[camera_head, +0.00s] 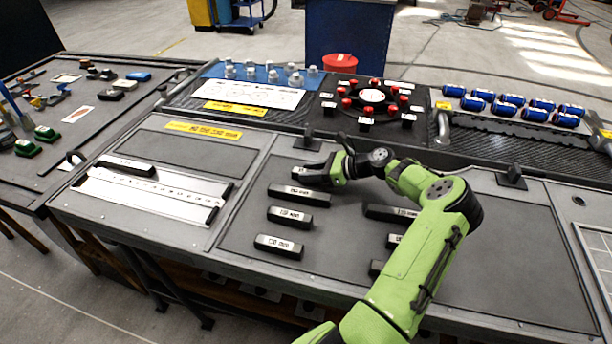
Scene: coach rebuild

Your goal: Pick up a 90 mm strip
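Several black strips with white labels lie on the grey bench panel. The label print is too small for me to read, so I cannot tell which strip is 90 mm. On the left side of the panel are a long strip (316,199), a shorter one (316,223) and another near the front (294,253). More strips (374,211) lie partly behind my green arm. My gripper (322,174) is low at the back of the panel, beside or over a labelled dark piece (300,170). Its fingertips are not clear, so I cannot tell whether it touches or holds this piece.
A white ruler plate (150,194) with a black strip (126,166) at its upper edge lies to the left. Behind are a black board with red knobs (346,104), and blue cylinders (508,113). The panel's right part is clear.

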